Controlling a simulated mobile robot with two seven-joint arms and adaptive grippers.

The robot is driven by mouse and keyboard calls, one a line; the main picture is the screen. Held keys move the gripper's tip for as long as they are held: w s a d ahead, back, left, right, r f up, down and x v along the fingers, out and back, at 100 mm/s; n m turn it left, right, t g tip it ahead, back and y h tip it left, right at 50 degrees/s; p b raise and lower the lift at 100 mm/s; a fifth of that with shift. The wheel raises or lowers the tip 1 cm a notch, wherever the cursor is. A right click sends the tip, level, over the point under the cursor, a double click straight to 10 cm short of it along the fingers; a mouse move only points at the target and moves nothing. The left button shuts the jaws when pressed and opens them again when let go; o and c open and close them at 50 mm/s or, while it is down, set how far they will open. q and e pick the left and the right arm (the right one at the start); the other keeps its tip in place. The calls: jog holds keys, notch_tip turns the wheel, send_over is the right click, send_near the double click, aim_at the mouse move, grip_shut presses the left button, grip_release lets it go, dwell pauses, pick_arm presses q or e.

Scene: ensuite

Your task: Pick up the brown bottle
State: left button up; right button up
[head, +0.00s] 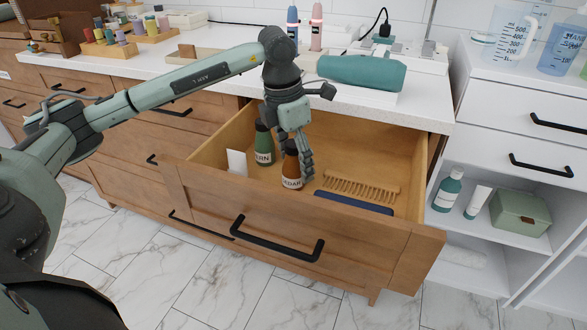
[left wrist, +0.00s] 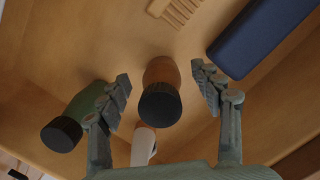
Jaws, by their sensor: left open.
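The brown bottle (head: 291,172) with a black cap stands upright inside the open wooden drawer (head: 212,185). My left gripper (head: 297,150) reaches down over it from above, open. In the left wrist view the brown bottle (left wrist: 161,78) shows between the two spread fingers of my left gripper (left wrist: 160,80), with its black cap toward the camera. I see gaps on both sides of the cap. My right gripper is not in view.
A green bottle (head: 263,145) stands close on the left, by one finger in the wrist view. A white card (head: 237,163), a wooden comb (head: 362,187) and a dark blue case (head: 353,203) share the drawer. The countertop (head: 420,105) overhangs behind.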

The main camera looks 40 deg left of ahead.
pick_arm(q)
jog(key=c, duration=1.4)
jog(key=shift+c, duration=0.3)
jog(key=shift+r, duration=0.15)
